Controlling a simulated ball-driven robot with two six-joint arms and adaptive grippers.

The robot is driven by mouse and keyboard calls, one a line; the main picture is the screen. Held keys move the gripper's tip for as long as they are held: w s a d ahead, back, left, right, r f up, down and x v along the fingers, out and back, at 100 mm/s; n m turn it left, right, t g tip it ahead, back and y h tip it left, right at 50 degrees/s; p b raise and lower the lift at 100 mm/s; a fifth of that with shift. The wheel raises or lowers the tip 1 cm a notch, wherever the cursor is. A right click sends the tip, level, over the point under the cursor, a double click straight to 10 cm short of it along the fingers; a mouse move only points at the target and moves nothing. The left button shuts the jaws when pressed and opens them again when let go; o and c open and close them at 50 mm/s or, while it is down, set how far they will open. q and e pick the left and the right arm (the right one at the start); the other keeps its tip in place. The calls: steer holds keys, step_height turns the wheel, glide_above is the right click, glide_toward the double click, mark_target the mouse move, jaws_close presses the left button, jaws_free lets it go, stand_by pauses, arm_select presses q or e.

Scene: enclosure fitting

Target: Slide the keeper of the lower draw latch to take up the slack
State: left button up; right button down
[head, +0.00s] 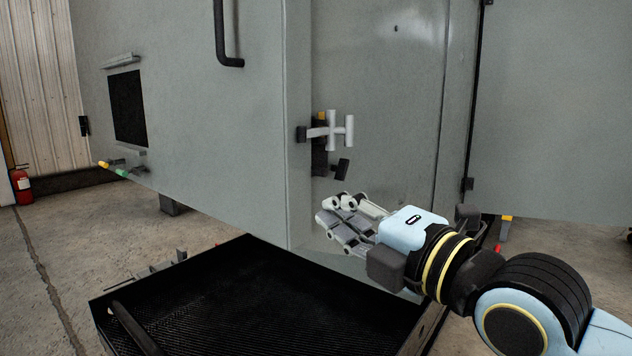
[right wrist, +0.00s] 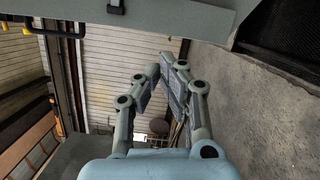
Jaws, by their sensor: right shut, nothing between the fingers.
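A draw latch (head: 334,130) with a pale T-shaped bar sits on the grey enclosure near its vertical corner edge. A small dark block (head: 301,134) is at the bar's left end, and a dark strip lies behind it. A small tilted dark piece (head: 342,169) stands just below the bar. I cannot tell which of these is the keeper. My right gripper (head: 330,222) is below the latch, apart from it, its fingers pointing left and closed together with nothing held. Its fingers also show in the right wrist view (right wrist: 161,68), where the latch is not recognisable. My left gripper is not in view.
A black mesh-floored tray (head: 250,310) lies below the enclosure (head: 215,120). A grey panel (head: 555,110) stands at the right. A black handle (head: 222,45) projects above the latch, to the left. A fire extinguisher (head: 22,185) stands far left. Open air surrounds my right fingers.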

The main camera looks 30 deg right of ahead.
steer(key=p, duration=0.1)
glide_toward(303, 176)
steer(key=w+a, duration=0.5)
steer(key=d, duration=0.1)
steer(key=d+p, duration=0.1)
steer(key=w+d+p, duration=0.1)
steer(key=shift+w+r, duration=0.1)
steer(key=shift+r, duration=0.25)
steer(key=shift+w+d, duration=0.1)
steer(key=shift+d, duration=0.3)
steer(key=shift+a, duration=0.1)
steer(key=shift+f, duration=0.1)
